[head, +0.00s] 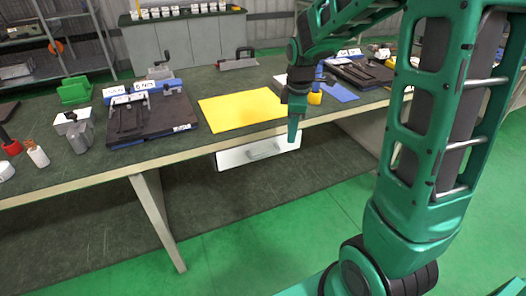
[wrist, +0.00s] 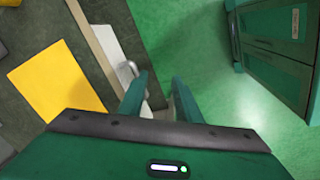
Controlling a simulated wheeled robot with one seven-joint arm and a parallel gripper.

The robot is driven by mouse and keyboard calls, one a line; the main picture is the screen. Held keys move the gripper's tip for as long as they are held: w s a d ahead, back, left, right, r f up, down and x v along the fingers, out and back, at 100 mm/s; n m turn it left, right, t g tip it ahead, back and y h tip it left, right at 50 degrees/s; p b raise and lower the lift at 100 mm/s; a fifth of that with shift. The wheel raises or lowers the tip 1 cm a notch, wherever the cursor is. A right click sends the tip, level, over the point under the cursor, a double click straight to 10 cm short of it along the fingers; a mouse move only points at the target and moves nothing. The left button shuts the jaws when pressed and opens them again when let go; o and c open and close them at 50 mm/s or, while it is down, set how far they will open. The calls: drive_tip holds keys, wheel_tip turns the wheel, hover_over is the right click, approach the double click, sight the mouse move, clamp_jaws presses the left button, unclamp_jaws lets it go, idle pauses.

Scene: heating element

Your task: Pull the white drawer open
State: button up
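The white drawer (head: 232,158) hangs under the front edge of the workbench, and its front shows below the tabletop. It has a pale bar handle (head: 265,150). In the wrist view, the drawer (wrist: 106,46) lies left of the fingers, and the handle (wrist: 127,72) shows just beyond the left fingertip. My gripper (head: 293,132) is by the right end of the drawer front in the head view, pointing down. In the wrist view, my gripper (wrist: 162,84) has its two fingers apart with nothing seen between them. Contact with the handle cannot be told.
A yellow sheet (head: 240,109) lies on the workbench (head: 185,148) above the drawer. A black tool tray (head: 150,118) is left of it. A table leg (head: 157,220) stands left of the drawer. Green floor in front is clear. A green cabinet (wrist: 280,55) shows right in the wrist view.

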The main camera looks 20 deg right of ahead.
sight(264, 154)
drive_tip(key=w+a+f+n, duration=0.4)
drive_tip(key=w+a+n, duration=0.15)
drive_tip(key=w, duration=0.25)
drive_tip(key=f, duration=0.3)
drive_tip(key=w+f, duration=0.1)
drive_tip(key=f, duration=0.3)
drive_tip(key=w+f, duration=0.1)
drive_tip(key=f, duration=0.2)
drive_tip(key=shift+w+d+f, duration=0.1)
drive_tip(key=shift+d+f, duration=0.3)
clamp_jaws()
